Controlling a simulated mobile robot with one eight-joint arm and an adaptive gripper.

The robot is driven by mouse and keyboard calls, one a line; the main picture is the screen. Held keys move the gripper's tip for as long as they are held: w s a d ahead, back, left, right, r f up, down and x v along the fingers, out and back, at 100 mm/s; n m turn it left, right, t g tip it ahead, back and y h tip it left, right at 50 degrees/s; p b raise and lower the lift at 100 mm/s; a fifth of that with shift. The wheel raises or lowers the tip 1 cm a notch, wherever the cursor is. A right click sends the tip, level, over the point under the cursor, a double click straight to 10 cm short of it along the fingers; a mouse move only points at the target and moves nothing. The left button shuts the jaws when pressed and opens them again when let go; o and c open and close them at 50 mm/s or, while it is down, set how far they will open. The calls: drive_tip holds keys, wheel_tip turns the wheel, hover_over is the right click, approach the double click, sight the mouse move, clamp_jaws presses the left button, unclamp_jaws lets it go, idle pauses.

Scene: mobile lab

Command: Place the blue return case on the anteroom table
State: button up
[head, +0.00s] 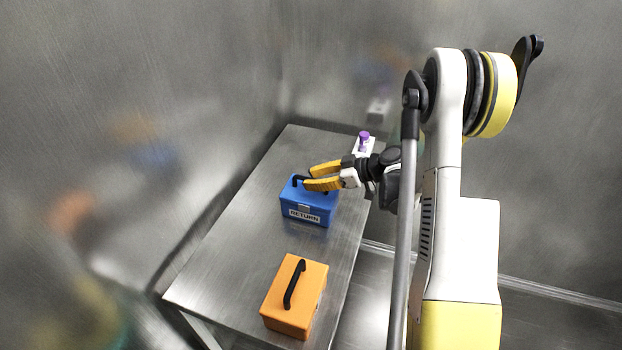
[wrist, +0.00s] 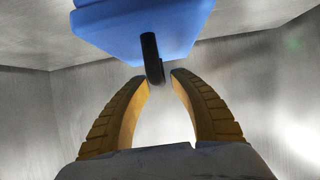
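The blue return case (head: 308,206), with a white RETURN label on its front and a black handle on top, stands upright on the metal table (head: 238,220). My gripper (head: 308,179) reaches in from the right, just above the case's lid at the handle. Its two yellow fingers are apart. In the wrist view the blue case (wrist: 140,28) fills the upper middle, and its black handle (wrist: 152,58) extends to the gap between the fingertips (wrist: 160,79). Small gaps show beside the handle, with no firm grip visible.
An orange case (head: 296,296) with a black handle stands at the table's near end. A purple-capped item (head: 364,138) stands at the far right edge, behind my gripper. The table's left side and the strip between the cases are bare. Metal walls enclose the left and back.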

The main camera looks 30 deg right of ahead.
drive_tip(key=p+v, duration=0.2)
drive_tip(key=v, duration=0.9)
drive_tip(key=s+a+r+m+g+h, duration=0.2)
drive_tip(key=s+a+r+m, duration=0.1)
drive_tip(key=a+r, duration=0.3)
drive_tip(key=s+a+r+m+g+h, duration=0.1)
drive_tip(key=s+a+r+m+h, duration=0.2)
drive_tip(key=a, duration=0.5)
drive_tip(key=s+a+r+m+h, duration=0.1)
drive_tip(key=s+a+r+h, duration=0.1)
drive_tip(key=s, duration=0.4)
drive_tip(key=s+a+r+m+t+h, duration=0.1)
drive_tip(key=s+a+r+m+h, duration=0.1)
drive_tip(key=s, duration=0.5)
drive_tip(key=shift+s+a+r, duration=0.2)
drive_tip(key=shift+a+r, duration=0.3)
drive_tip(key=shift+a, duration=0.5)
drive_tip(key=shift+d, duration=0.1)
